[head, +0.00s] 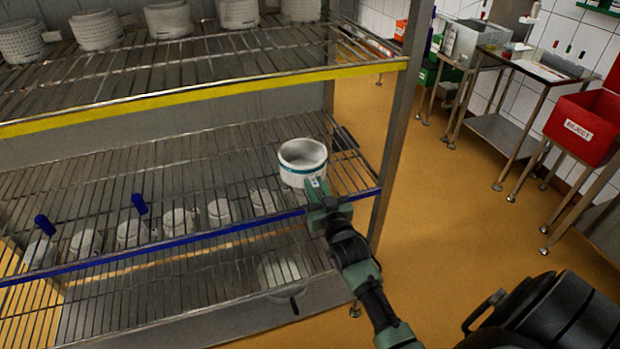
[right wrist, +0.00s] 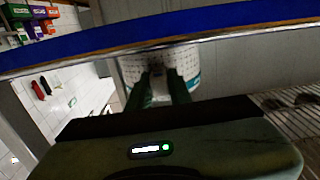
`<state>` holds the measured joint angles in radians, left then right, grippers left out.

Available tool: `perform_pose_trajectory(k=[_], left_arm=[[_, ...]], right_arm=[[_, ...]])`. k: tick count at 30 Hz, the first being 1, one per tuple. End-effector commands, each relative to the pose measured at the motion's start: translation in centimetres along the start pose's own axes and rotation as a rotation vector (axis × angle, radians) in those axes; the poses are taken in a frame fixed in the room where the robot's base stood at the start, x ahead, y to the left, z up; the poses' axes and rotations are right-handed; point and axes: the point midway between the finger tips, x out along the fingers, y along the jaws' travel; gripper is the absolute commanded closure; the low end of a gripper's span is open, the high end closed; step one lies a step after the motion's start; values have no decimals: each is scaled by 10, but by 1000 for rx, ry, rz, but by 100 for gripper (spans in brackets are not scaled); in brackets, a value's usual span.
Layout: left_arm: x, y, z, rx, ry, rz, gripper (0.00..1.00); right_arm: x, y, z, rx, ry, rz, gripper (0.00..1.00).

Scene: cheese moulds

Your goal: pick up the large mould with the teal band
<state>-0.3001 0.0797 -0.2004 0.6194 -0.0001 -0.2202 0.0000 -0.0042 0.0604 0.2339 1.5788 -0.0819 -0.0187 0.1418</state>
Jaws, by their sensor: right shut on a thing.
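The large mould with the teal band (head: 302,175) is a white, open, round tub at the right end of the blue-edged shelf, upright in the head view. My right gripper (head: 317,187) reaches it from the front and is shut on its near wall. In the right wrist view, the gripper's two dark fingers (right wrist: 166,86) meet the perforated white mould (right wrist: 132,68), with some teal showing at its right. I cannot tell whether its base touches the wires. My left gripper is not in view.
The blue shelf edge (head: 150,252) runs close by my right gripper, and a metal post (head: 392,150) stands to its right. Large moulds (head: 168,18) line the yellow-edged shelf above. Several smaller white moulds (head: 178,222) show at left. A red reject bin (head: 588,122) stands far right.

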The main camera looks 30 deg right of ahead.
Motion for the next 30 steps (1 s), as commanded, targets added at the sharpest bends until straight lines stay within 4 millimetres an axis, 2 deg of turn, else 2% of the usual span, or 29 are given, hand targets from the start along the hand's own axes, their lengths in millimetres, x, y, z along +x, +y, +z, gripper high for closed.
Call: perform_pose_trajectory(k=[5, 8, 21, 25, 30], left_arm=[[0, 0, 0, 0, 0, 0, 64], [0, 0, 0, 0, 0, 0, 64], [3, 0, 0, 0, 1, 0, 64], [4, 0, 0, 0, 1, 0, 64], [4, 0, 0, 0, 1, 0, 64]], right_arm=[[0, 0, -13, -1, 6, -1, 100], [0, 0, -30, -1, 8, -1, 100], [0, 0, -155, -1, 12, -1, 100], [0, 0, -179, -1, 10, -1, 100], [0, 0, -197, -1, 6, 0, 100]])
